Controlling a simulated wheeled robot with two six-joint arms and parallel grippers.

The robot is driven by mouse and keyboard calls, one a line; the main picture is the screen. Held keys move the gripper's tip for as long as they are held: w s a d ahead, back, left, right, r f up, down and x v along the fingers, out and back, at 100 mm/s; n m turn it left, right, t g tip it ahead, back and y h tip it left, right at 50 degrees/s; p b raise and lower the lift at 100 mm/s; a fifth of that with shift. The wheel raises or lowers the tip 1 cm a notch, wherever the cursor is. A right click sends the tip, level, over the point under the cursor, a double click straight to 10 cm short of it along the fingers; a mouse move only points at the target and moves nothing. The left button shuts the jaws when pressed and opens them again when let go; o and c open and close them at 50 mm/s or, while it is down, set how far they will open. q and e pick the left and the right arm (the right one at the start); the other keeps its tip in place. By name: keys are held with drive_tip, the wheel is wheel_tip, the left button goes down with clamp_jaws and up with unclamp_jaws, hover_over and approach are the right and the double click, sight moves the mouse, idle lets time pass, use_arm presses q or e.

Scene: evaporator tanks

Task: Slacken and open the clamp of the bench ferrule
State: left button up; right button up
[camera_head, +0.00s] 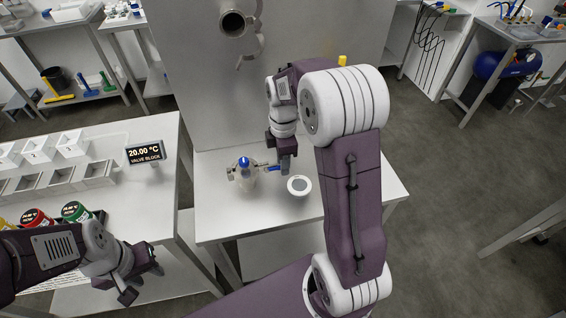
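The bench ferrule (245,184) stands on the small white bench in the middle, a pale round fitting with a metal clamp around it. A blue knob (244,162) shows on top, and a blue-tipped part (270,168) reaches out to its right. My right gripper (286,163) points down just right of the ferrule, close to that blue-tipped part. Whether its fingers touch or grip anything is too small to tell. My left gripper (144,279) is low at the left, its fingers spread and empty, well away from the ferrule.
A white disc with a grey centre (299,185) lies right of the ferrule. A pipe end (233,23) with an open clamp hanging beside it is on the upright panel (200,60).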

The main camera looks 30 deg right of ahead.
sight(255, 175)
drive_tip(key=shift+w+f, duration=0.1)
drive_tip(key=shift+c, duration=0.7)
clamp_jaws()
drive_tip(key=shift+m, duration=0.3)
drive_tip(key=m, duration=0.1)
drive_tip(key=s+m+p, duration=0.1)
drive_tip(key=m+p, duration=0.1)
drive_tip(key=shift+s+a+r, duration=0.2)
drive_tip(key=shift+s+a, duration=0.05)
drive_tip(key=shift+a, duration=0.1)
drive_tip(key=m+p, duration=0.1)
drive_tip(key=m, duration=0.1)
drive_tip(key=s+a+m, duration=0.1)
drive_tip(key=m, duration=0.1)
drive_tip(key=m+p, duration=0.1)
drive_tip(key=shift+s+a+m+p, duration=0.25)
drive_tip(key=shift+a+m+p, duration=0.05)
drive_tip(key=shift+a+m, duration=0.1)
drive_tip(key=m, duration=0.1)
drive_tip(key=a+m+p, duration=0.1)
drive_tip(key=m, duration=0.1)
drive_tip(key=a+m+p, duration=0.1)
drive_tip(key=m, duration=0.1)
drive_tip(key=shift+s, duration=0.3)
drive_tip(key=shift+w+a+f+m+p, duration=0.1)
drive_tip(key=shift+a+m+p, duration=0.35)
drive_tip(key=shift+m, duration=0.7)
drive_tip(key=shift+w+a+m+p, duration=0.1)
drive_tip(key=shift+a+m+p, duration=0.3)
drive_tip(key=shift+m, duration=0.75)
